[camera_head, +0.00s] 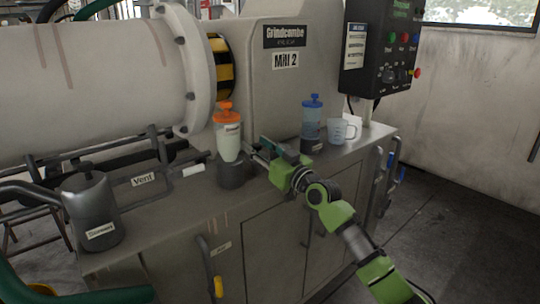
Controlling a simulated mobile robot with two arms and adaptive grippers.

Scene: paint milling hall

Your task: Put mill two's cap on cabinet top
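The machine labelled Mill 2 (287,100) stands on the grey cabinet, whose top (345,151) runs along its front. A white bottle with an orange cap (225,108) stands upright in a dark holder (233,175) on the cabinet top. A blue bottle with a blue cap (312,101) stands in another holder further right. I cannot tell which part is mill two's cap; no loose cap is plain to see. My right gripper (262,150) is just right of the white bottle, low over the cabinet top. Its fingers look apart and empty. My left gripper is not in view.
A clear measuring cup (337,131) stands right of the blue bottle. A dark can (91,212) stands at the left, near the pipe labelled Vent (143,180). A control box (381,50) hangs above the right end. Bare cabinet top lies between cup and arm.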

